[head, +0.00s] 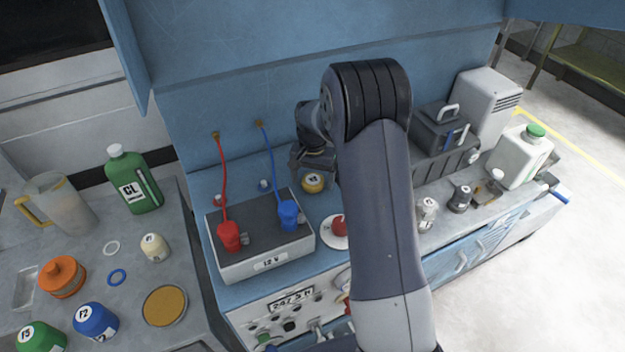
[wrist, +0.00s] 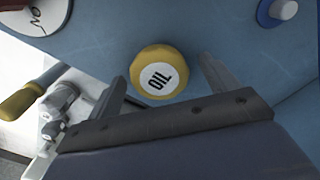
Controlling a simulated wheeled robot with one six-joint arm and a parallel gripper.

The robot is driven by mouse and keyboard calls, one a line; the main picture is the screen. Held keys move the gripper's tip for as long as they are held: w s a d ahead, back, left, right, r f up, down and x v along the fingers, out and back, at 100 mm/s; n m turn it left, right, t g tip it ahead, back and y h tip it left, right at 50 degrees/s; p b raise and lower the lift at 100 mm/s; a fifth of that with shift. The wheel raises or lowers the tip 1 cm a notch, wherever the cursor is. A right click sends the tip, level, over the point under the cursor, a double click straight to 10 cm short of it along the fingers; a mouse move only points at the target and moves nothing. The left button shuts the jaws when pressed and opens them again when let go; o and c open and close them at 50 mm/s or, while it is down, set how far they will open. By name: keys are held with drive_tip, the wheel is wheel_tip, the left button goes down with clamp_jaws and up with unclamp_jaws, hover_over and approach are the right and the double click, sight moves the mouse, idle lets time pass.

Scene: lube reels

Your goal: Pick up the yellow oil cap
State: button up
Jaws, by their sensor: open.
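The yellow oil cap (wrist: 159,72) is round with a white label reading OIL. In the wrist view it sits just beyond my gripper (wrist: 163,90), roughly between the line of its two fingers. The fingers are apart and nothing is held. I cannot tell whether the fingers touch the cap.
A red knob (head: 339,226) is in front. Small bottles and a white jug (head: 519,160) stand to the right. A grey bench with several caps is at left.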

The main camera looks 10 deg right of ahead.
drive_tip(key=shift+f, duration=0.1)
drive_tip(key=c, duration=1.1)
drive_tip(key=shift+o, duration=0.2)
